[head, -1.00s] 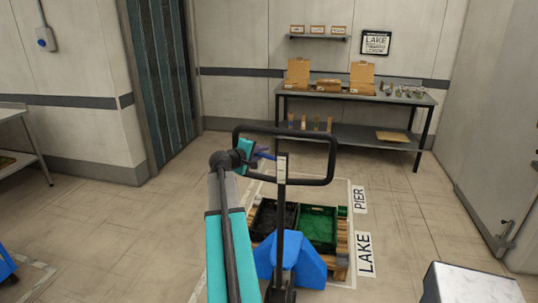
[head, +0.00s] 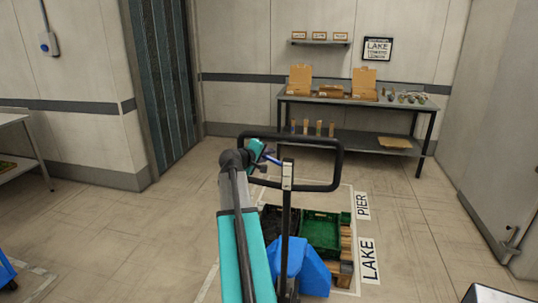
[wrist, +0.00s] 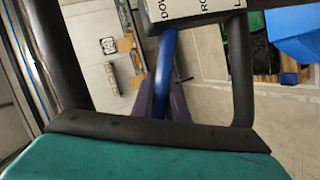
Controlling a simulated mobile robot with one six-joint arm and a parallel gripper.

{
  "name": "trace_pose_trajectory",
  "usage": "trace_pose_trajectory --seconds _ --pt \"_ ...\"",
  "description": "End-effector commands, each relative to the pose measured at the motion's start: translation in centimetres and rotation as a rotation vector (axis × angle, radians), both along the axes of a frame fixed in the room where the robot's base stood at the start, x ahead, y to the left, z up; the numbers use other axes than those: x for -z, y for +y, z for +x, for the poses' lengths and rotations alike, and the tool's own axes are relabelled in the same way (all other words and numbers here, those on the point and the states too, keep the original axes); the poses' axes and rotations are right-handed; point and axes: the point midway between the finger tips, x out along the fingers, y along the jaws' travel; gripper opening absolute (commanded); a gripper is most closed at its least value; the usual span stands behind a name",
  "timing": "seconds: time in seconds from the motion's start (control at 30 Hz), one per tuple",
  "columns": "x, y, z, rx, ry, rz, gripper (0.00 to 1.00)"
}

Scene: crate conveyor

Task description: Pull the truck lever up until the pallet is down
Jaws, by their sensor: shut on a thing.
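The pallet truck's black loop handle (head: 341,165) stands upright in front of me. Its blue lever (head: 272,160) sits inside the loop, left of the central post, sloping up to the left. The lever also shows in the wrist view (wrist: 166,55), running down between the dark fingers of my gripper (wrist: 161,103), which is shut on it. In the head view my gripper (head: 263,156) is at the left side of the loop. A wooden pallet (head: 347,252) lies behind the blue truck body (head: 303,268); its height above the floor is hard to tell.
A black crate (head: 268,213) and a green crate (head: 320,216) stand on the pallet. Floor signs LAKE (head: 370,261) and PIER (head: 362,206) lie to its right. A workbench (head: 350,99) stands at the back wall.

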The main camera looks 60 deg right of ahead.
Motion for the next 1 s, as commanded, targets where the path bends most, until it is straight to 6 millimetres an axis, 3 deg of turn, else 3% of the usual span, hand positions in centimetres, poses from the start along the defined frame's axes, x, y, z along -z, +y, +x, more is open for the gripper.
trace_pose_trajectory --seconds 0.03,0.13,0.57,0.77,1.0 --pt "-0.4 -0.1 0.3 -0.006 0.001 -0.007 0.18" --pt "-0.3 0.1 0.4 -0.006 0.001 -0.006 0.33" --pt "-0.3 0.7 0.4 -0.007 0.001 -0.003 0.33" --pt "-0.7 2.5 0.5 -0.009 0.000 -0.004 0.33" --pt "-1.8 6.0 0.6 -0.010 0.000 -0.005 0.33"
